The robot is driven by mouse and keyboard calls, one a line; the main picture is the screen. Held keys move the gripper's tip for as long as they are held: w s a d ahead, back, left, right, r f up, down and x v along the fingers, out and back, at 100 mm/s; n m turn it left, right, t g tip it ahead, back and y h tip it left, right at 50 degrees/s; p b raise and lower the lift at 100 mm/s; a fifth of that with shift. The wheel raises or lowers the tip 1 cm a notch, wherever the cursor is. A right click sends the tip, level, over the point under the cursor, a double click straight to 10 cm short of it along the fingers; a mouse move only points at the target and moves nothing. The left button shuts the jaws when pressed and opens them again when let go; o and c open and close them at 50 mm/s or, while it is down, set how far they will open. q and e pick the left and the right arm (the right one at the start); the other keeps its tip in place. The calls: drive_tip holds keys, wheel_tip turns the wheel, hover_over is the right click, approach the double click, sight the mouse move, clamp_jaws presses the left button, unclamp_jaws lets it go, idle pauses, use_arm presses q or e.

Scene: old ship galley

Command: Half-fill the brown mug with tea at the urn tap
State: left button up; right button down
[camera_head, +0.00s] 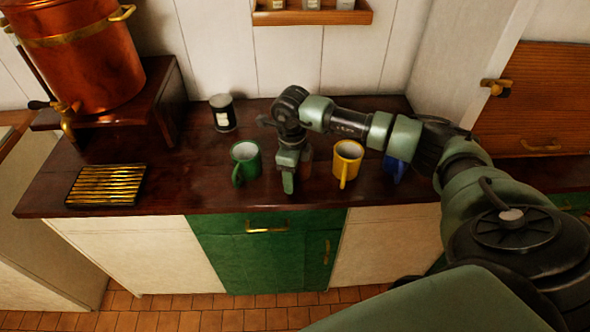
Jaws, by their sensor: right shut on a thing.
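My right gripper (289,184) points down over the counter between the green mug and the yellow mug. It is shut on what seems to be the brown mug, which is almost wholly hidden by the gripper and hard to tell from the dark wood. I cannot tell whether it touches the counter. The copper urn (82,60) stands on a wooden stand at the left. Its brass tap (66,118) juts out at the front, above and behind a brass-slatted drip tray (107,186). My left gripper is not in view.
A green mug (246,165) stands just left of my right gripper. A yellow mug (347,162) and a partly hidden blue mug (394,168) stand to its right. A dark tin (223,113) stands at the back. The counter (190,180) is clear between drip tray and green mug.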

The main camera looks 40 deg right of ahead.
drive_tip(key=shift+r, duration=0.1)
wheel_tip(320, 180, up, 20)
drive_tip(key=b, duration=0.4)
